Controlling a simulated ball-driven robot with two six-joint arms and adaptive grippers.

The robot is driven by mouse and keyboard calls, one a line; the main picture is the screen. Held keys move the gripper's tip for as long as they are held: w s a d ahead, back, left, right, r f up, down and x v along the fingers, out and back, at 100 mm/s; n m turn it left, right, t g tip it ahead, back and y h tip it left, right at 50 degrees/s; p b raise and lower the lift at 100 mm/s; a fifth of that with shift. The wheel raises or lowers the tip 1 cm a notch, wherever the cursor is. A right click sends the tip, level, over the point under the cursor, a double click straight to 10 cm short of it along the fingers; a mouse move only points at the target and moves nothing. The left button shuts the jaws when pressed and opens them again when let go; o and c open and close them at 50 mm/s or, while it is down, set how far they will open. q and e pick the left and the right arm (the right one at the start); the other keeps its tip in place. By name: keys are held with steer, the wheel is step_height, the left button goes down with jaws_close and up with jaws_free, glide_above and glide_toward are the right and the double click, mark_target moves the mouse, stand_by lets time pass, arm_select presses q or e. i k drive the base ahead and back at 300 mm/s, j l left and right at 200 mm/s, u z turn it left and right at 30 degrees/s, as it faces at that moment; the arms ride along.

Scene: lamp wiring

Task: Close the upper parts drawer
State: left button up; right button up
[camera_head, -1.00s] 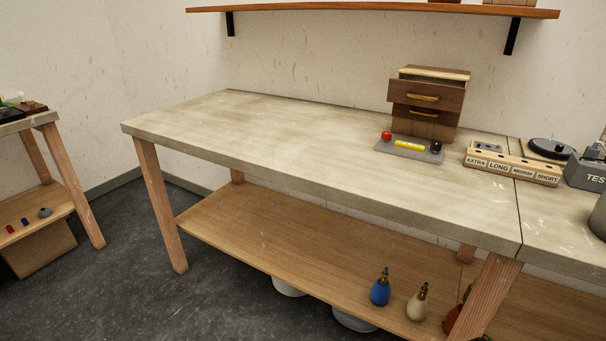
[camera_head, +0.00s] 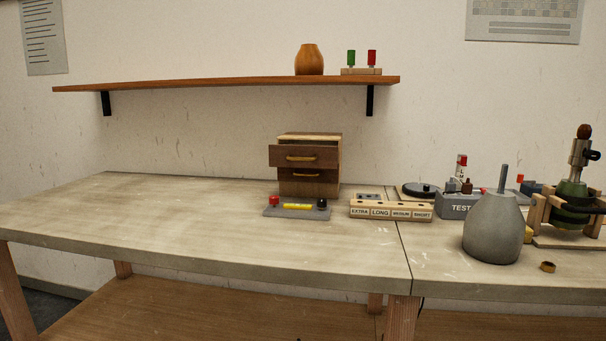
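A small wooden parts chest stands at the back of the workbench, left of the bench seam. Its upper drawer (camera_head: 303,157) is pulled out toward me, with its front ahead of the chest body. The lower drawer (camera_head: 307,175) sits farther back, beneath the upper one, and has a similar handle. The inside of the upper drawer is not visible. Neither of my grippers is in view.
A grey tray (camera_head: 283,213) with red, yellow and black parts lies before the chest. A labelled wooden block (camera_head: 390,209) stands to its right. A grey lamp body (camera_head: 493,228) stands farther right. The bench's left side is clear. A shelf (camera_head: 230,84) hangs above.

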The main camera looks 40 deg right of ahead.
mark_target(316, 157)
steer(key=l+z, duration=0.1)
steer(key=z, duration=0.4)
steer(key=l+z, duration=0.1)
steer(key=z, duration=0.4)
